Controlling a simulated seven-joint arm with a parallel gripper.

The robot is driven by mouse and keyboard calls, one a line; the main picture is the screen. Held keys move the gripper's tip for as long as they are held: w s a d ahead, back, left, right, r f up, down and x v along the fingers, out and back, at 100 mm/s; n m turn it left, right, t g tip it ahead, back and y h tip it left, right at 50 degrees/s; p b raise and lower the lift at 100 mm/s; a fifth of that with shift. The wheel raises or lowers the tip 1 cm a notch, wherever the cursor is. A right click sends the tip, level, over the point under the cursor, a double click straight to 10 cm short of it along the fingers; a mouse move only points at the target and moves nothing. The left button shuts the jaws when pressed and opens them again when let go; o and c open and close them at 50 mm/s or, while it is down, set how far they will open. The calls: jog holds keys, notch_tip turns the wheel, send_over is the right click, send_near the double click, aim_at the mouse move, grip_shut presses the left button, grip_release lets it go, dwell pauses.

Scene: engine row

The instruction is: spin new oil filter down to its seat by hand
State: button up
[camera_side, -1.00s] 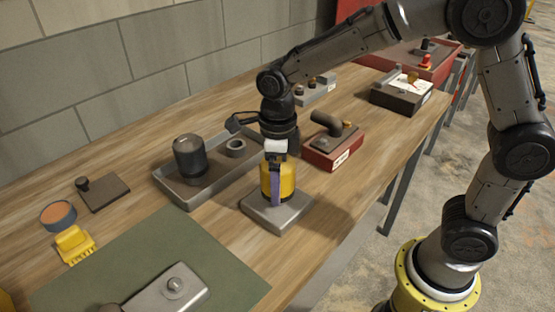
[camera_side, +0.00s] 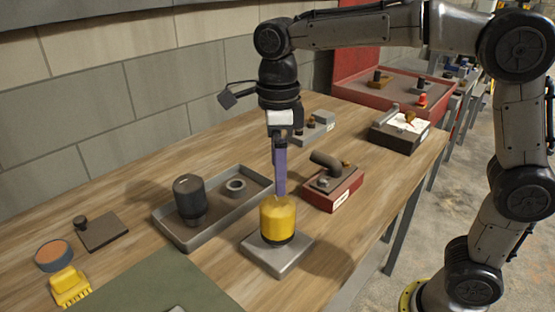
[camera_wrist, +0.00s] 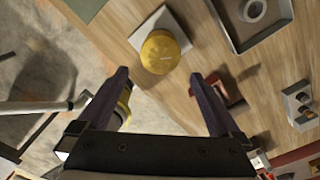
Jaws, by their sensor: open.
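The yellow oil filter (camera_side: 278,220) stands upright on a square grey metal base (camera_side: 277,257) near the bench's front edge. A dark band shows at its lower end; whether it touches the seat inside cannot be seen. My gripper (camera_side: 280,192) is above the filter, pointing down, with its fingertips near the filter's top in the side view. In the wrist view my gripper (camera_wrist: 160,78) has its two purple fingers wide apart with nothing between them. There the filter's domed top (camera_wrist: 160,52) lies beyond the fingertips, on the base (camera_wrist: 180,22).
A grey tray (camera_side: 240,208) behind the filter holds a dark canister (camera_side: 188,197) and a ring (camera_side: 236,187). A red block with a pipe elbow (camera_side: 333,189) stands to the right. A yellow brush (camera_side: 71,285), an orange-topped tin (camera_side: 54,256) and a green mat (camera_side: 165,284) lie left.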

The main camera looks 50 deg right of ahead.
aim_at(277, 213)
jog(key=n, duration=0.3)
jog(key=shift+r+n, duration=0.3)
jog(key=shift+r, duration=0.1)
notch_tip(277, 213, down, 12)
jog(key=n, duration=0.3)
jog(key=shift+f, duration=0.25)
jog(key=c, duration=1.5)
jog(key=m, duration=0.5)
jog(key=shift+w, duration=0.1)
jog(key=m, duration=0.6)
jog(key=o, duration=1.5)
